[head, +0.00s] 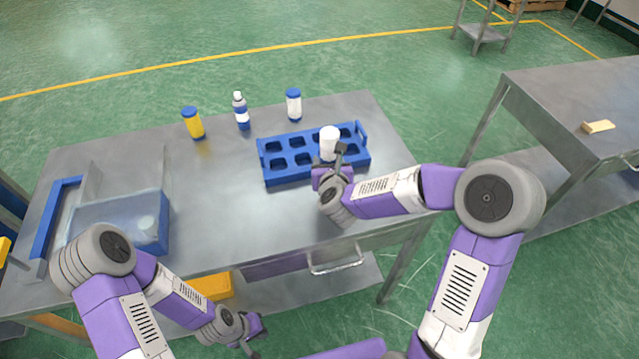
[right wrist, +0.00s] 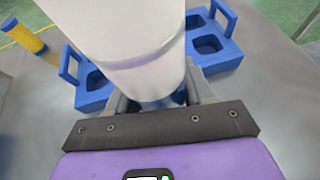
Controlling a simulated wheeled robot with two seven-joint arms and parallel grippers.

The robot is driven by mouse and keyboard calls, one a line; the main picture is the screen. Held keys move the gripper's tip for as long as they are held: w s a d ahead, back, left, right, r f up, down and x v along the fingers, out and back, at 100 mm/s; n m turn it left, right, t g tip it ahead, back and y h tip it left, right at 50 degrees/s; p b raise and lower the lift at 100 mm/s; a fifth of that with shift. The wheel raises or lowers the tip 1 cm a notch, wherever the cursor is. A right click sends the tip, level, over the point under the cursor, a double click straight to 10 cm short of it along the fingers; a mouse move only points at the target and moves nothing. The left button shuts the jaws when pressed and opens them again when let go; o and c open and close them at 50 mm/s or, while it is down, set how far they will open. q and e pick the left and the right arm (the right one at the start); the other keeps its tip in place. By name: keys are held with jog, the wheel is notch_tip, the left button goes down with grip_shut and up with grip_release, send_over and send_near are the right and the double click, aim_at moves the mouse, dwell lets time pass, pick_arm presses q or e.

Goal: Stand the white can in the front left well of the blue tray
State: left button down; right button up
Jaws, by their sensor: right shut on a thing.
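The white can (head: 329,141) is held upright by my right gripper (head: 330,166), over the middle to right part of the blue tray (head: 290,181). In the right wrist view the can (right wrist: 125,45) fills the upper middle between the fingers, and parts of the tray (right wrist: 225,52) show on both sides behind it. The can hides some wells, and its clearance over the tray is hard to tell. The front left well (head: 277,173) looks empty. My left gripper (head: 258,338) is low, in front of the table, with its fingers apart and nothing between them.
A yellow bottle with a blue cap (head: 194,124), a white-and-blue bottle (head: 241,112) and a white can with blue ends (head: 293,105) stand behind the tray. A clear-walled blue bin (head: 120,222) is at the left. The table between bin and tray is clear.

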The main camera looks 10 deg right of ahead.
jog(key=shift+w+a+r, duration=0.15)
jog(key=shift+w+r, duration=0.1)
jog(key=shift+r, duration=0.3)
notch_tip(320, 180, down, 10)
jog(key=b, duration=0.3)
jog(key=shift+r, duration=0.2)
jog(key=shift+f, duration=0.1)
jog(key=o, duration=1.1)
jog(key=shift+o, duration=0.2)
